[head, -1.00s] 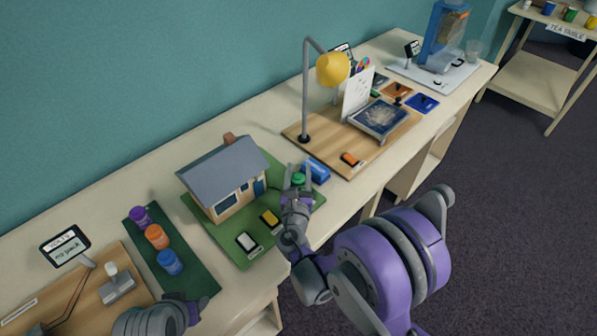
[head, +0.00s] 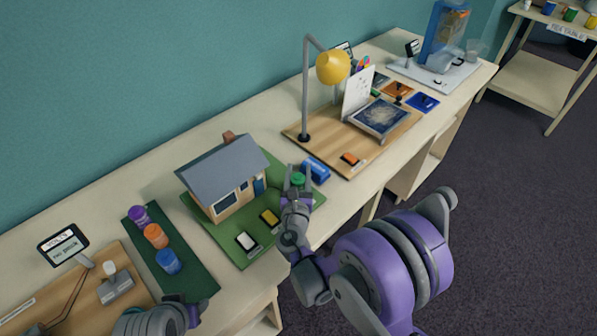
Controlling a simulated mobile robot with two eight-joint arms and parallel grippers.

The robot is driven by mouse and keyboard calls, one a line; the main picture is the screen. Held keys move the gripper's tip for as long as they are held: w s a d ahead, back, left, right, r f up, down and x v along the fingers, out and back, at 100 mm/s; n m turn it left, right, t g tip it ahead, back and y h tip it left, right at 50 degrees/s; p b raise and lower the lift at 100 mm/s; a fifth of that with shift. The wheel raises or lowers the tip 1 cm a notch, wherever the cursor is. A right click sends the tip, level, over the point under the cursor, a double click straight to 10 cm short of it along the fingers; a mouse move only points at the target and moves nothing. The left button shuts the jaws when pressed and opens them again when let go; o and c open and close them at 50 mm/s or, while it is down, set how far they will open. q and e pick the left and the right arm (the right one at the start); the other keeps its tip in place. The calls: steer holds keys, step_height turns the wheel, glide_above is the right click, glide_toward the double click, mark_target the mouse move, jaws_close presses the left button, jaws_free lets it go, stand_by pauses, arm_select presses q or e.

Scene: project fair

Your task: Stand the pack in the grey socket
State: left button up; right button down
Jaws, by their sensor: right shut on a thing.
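My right gripper (head: 298,174) is at the front right of the green house mat, shut on a small green thing (head: 298,179) with a round top, perhaps the pack. Its lower part is hidden by the fingers, and I cannot tell whether it touches the mat. A blue block (head: 317,169) is just to the right of the fingers. A grey block (head: 116,290) with a white upright piece stands on the wooden board at left; I cannot tell whether it is the grey socket. My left gripper (head: 192,312) is at the bottom edge, its jaws unclear.
A model house (head: 222,181) stands on the green mat (head: 250,258), with a white block (head: 247,241) and a yellow block (head: 270,218) in front. Purple, orange (head: 156,236) and blue cylinders stand on a dark green mat. A yellow lamp (head: 332,67) rises behind on another board.

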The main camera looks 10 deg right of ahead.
arm_select(q)
steer(key=shift+f, duration=0.25)
arm_select(e)
steer(key=shift+f, duration=0.35)
steer(key=c, duration=0.6)
jaws_free()
